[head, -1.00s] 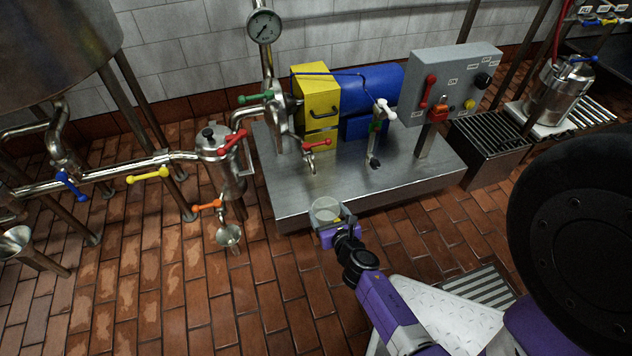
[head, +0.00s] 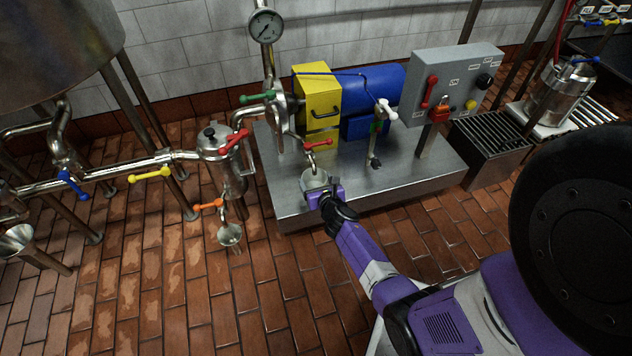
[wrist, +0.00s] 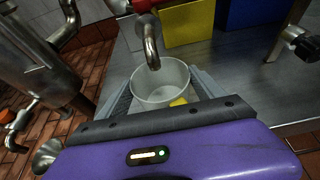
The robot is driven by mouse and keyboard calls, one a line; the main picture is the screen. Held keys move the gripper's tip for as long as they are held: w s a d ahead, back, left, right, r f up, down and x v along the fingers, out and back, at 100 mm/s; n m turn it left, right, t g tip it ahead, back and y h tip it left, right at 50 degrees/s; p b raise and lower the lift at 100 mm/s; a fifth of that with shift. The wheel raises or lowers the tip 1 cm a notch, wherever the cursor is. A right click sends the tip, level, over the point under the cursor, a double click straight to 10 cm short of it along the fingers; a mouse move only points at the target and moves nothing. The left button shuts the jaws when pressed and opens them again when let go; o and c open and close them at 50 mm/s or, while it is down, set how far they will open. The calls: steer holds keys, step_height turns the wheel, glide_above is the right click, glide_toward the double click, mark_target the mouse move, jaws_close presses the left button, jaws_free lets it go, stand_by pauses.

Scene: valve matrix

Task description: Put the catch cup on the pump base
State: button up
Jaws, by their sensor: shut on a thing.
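The catch cup (head: 313,179) is a pale, translucent open cup at the front left of the pump base (head: 420,181), a steel plinth. In the wrist view the cup (wrist: 160,86) is upright and looks empty, with a yellow mark near its lower edge. My gripper (head: 318,190) is shut on the cup, a finger on each side. The cup is over the base near its front edge, just below the spout (wrist: 151,48) of the red-handled tap (head: 318,144). I cannot tell whether its bottom touches the plate; the gripper hides it.
A yellow box (head: 316,98) and blue motor (head: 370,92) stand behind on the base. The grey control box (head: 452,80) is further right. The base's front right is clear.

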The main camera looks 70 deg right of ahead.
steer(key=shift+f, duration=0.2)
steer(key=o, duration=1.3)
steer(key=shift+r, duration=0.1)
steer(key=shift+o, duration=0.2)
